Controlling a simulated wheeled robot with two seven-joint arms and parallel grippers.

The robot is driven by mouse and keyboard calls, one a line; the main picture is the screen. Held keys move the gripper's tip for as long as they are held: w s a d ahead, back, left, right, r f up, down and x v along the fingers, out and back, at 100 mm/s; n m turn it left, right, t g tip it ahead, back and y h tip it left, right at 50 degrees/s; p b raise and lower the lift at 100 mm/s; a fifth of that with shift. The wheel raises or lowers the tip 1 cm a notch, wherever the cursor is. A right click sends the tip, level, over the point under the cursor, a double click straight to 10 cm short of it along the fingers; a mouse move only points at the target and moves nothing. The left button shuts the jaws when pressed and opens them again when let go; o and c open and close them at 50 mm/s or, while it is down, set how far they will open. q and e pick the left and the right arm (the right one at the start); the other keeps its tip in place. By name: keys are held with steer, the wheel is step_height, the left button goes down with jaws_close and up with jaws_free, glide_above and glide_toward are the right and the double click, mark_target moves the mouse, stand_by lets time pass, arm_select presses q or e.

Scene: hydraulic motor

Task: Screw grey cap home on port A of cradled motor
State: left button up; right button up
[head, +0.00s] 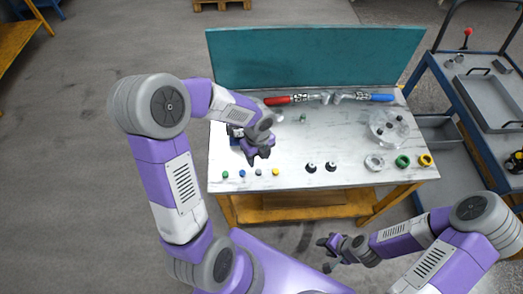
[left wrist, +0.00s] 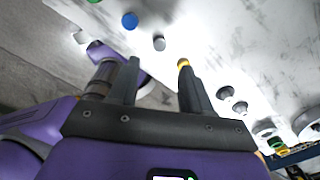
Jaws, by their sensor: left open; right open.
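The grey cap (head: 258,172) stands on the table's front part, between a blue cap (head: 242,173) and a yellow cap (head: 276,172). It also shows in the left wrist view (left wrist: 159,43), beyond the gap between my fingertips. My left gripper (head: 258,155) is open and empty, over the table just behind the grey cap. Its fingers (left wrist: 158,66) are spread in the left wrist view. The dark motor in its cradle (head: 234,131) is at the table's left, mostly hidden by my left arm; port A cannot be made out. My right gripper (head: 328,246) is open, in front of the table.
A green cap (head: 225,174) stands at the row's left end. Two dark fittings (head: 311,167), several rings (head: 402,161) and a clear dish (head: 375,126) are to the right. Red- and blue-handled tools (head: 280,100) lie at the back, before a teal panel (head: 310,58).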

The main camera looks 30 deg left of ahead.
mark_target(259, 171)
arm_select(q)
steer(key=shift+s+f+b, duration=0.1)
steer(key=shift+f+b, duration=0.55)
steer(key=shift+f, duration=0.25)
step_height(259, 171, down, 7)
steer(key=b, duration=0.5)
steer(key=shift+b, duration=0.35)
jaws_close()
steer(key=shift+r+p, duration=0.15)
steer(key=shift+p, duration=0.15)
